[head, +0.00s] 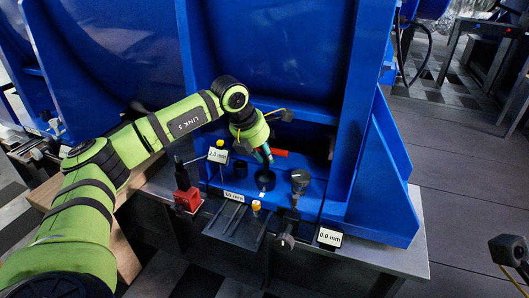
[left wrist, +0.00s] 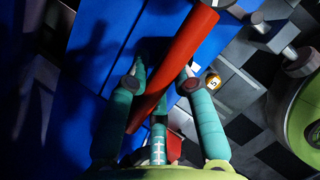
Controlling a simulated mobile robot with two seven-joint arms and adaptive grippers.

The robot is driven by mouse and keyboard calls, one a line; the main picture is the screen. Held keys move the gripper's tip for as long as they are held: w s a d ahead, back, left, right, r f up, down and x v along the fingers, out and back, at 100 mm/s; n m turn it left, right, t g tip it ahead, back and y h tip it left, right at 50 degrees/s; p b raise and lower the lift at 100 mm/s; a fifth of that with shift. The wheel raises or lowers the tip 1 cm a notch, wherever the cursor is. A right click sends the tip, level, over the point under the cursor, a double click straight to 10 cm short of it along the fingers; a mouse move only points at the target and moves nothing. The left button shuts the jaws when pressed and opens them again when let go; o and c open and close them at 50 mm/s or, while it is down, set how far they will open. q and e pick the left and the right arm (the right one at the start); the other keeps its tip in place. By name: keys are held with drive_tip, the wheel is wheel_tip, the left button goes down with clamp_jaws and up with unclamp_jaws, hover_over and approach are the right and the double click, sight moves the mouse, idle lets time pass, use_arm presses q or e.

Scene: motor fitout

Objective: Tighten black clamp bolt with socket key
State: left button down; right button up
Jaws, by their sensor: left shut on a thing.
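My left gripper (head: 264,154), with teal fingers, is low in front of the blue frame in the head view. It is shut on a red bar (head: 280,153), apparently the socket key's handle, whose end sticks out to the right. In the left wrist view the red bar (left wrist: 172,75) runs slantwise between the fingers of the left gripper (left wrist: 160,86). A short black cylinder (head: 265,180) stands just below the gripper in the head view. I cannot tell whether it is the clamp bolt or part of the key. My right gripper's fingers are not in view.
A black-headed bolt-like part (head: 299,182) stands to the right. A red block (head: 188,199) with a black post and a "2.0 mm" display (head: 218,155) stand left. A "0.0 mm" display (head: 329,237) is at front right. Blue walls (head: 265,55) rise close behind.

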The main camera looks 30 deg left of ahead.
use_arm(q)
drive_tip(key=shift+r+m+h+p, duration=0.25)
drive_tip(key=shift+m+h+p, duration=0.05)
drive_tip(key=shift+m+p, duration=0.35)
drive_tip(key=shift+w+m+p, duration=0.1)
drive_tip(key=shift+m+p, duration=0.3)
drive_tip(key=shift+m, duration=0.05)
drive_tip(key=shift+f+h, duration=0.1)
drive_tip(key=shift+h, duration=0.2)
drive_tip(key=shift+m, duration=0.3)
drive_tip(key=shift+m+g+h+p, duration=0.3)
drive_tip(key=shift+m+g+p, duration=0.1)
drive_tip(key=shift+m+p, duration=0.35)
drive_tip(key=shift+w+m+p, duration=0.1)
drive_tip(key=shift+m+p, duration=0.25)
drive_tip(key=shift+m, duration=0.2)
drive_tip(key=shift+h, duration=0.3)
